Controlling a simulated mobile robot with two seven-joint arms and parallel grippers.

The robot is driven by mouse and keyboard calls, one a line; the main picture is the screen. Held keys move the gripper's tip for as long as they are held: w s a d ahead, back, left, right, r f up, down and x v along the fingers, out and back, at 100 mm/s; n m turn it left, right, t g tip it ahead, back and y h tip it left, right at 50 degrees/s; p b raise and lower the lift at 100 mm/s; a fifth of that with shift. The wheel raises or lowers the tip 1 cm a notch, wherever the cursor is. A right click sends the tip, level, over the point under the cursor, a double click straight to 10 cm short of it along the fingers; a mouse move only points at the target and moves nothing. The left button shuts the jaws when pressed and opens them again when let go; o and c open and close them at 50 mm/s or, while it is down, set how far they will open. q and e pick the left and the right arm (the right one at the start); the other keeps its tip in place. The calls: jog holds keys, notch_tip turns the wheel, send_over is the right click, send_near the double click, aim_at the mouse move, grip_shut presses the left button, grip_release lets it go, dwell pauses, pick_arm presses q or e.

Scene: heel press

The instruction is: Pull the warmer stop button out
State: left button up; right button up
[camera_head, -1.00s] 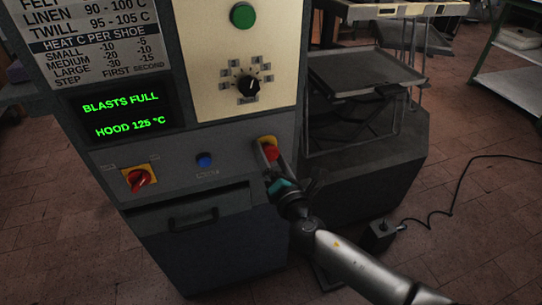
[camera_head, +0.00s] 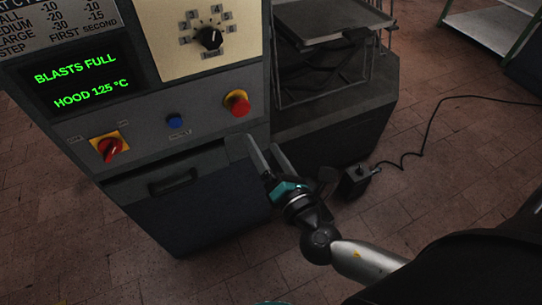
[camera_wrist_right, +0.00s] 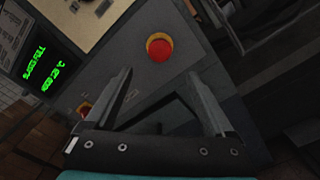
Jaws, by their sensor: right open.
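The stop button is a red mushroom button (camera_head: 238,104) on a yellow collar, at the right end of the machine's control panel. It also shows in the right wrist view (camera_wrist_right: 159,50), beyond the fingertips and between their lines. My right gripper (camera_head: 262,142) is open and empty, below and to the right of the button, apart from it. In the right wrist view the two fingers (camera_wrist_right: 160,92) are spread wide, with nothing between them. My left gripper is not in view. Whether the button is in or out cannot be told.
A red rotary switch (camera_head: 110,149) on a yellow plate and a blue button (camera_head: 176,121) share the panel. A black dial (camera_head: 209,38) and a green-lettered display (camera_head: 82,79) are above. A drawer handle (camera_head: 174,182) is below. A pedal box (camera_head: 355,182) with a cable lies on the floor.

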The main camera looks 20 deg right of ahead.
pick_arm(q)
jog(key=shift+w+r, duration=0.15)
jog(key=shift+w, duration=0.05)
pick_arm(e)
jog(key=shift+s, duration=1.25)
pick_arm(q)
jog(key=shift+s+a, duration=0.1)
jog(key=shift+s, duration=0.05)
